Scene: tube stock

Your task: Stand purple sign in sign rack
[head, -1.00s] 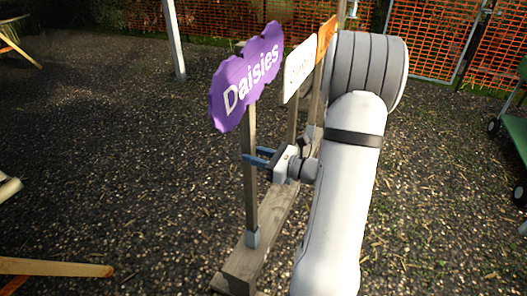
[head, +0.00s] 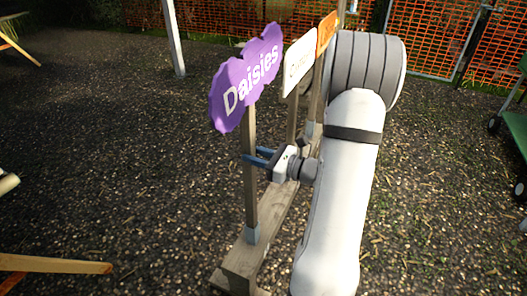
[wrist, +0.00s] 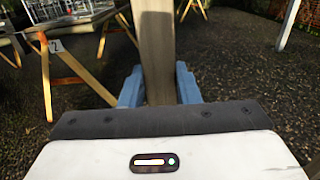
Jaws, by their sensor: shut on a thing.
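The purple sign (head: 246,80), lettered "Daisies", stands upright on a wooden post. Its foot meets a grey socket (head: 252,235) on the near end of the wooden sign rack (head: 238,265); I cannot tell how deep it sits. My gripper (head: 252,157) is shut on the post at mid-height, coming from the right. In the wrist view the post (wrist: 156,60) rises between the two blue fingers (wrist: 159,88). The sign's board is out of the wrist view.
A white sign (head: 299,65) and an orange sign (head: 327,33) stand farther along the rack. Wooden trestle legs (head: 55,265) are at the lower left. A green cart (head: 515,130) is at the right edge. Orange mesh fence (head: 430,40) closes the back. Gravel at left is open.

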